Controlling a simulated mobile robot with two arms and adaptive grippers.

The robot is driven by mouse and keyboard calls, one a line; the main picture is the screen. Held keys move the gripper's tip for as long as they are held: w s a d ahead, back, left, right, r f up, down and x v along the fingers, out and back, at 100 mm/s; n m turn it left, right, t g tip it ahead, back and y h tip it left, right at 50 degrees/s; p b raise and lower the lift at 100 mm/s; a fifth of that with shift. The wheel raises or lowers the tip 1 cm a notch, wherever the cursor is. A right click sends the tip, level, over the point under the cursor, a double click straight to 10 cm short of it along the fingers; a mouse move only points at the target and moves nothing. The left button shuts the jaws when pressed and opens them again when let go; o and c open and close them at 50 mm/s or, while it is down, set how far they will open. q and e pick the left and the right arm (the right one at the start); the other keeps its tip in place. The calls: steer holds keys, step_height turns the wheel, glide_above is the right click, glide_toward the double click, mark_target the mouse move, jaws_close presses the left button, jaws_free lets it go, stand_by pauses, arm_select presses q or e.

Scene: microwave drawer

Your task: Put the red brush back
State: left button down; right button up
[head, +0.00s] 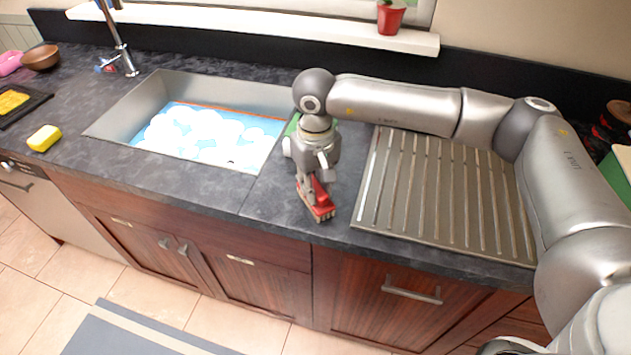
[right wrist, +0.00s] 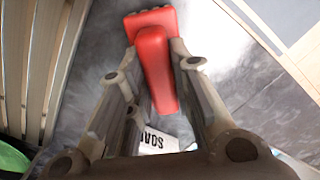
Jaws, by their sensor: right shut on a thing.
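The red brush (head: 321,208) is between the fingers of my right gripper (head: 314,190), over the dark counter between the sink and the ribbed drainboard, near the front edge. My right gripper is shut on it and points down. In the right wrist view the brush (right wrist: 150,25) has a long red handle and a wider red end, and the fingers (right wrist: 155,52) close on it from both sides. I cannot tell whether the brush touches the counter. My left gripper is out of view.
The sink (head: 172,92) holds foamy blue water. The metal drainboard (head: 440,190) is empty. A yellow sponge (head: 44,138) lies left of the sink. A white item marked with SOAP lettering (right wrist: 168,142) shows in the right wrist view. A red pot (head: 390,17) stands on the sill.

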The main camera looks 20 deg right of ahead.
mark_target(315, 185)
steer(key=shift+f, duration=0.15)
steer(key=o, duration=0.9)
steer(key=shift+r, duration=0.3)
steer(key=shift+r+b, duration=1.65)
steer(key=shift+r, duration=4.25)
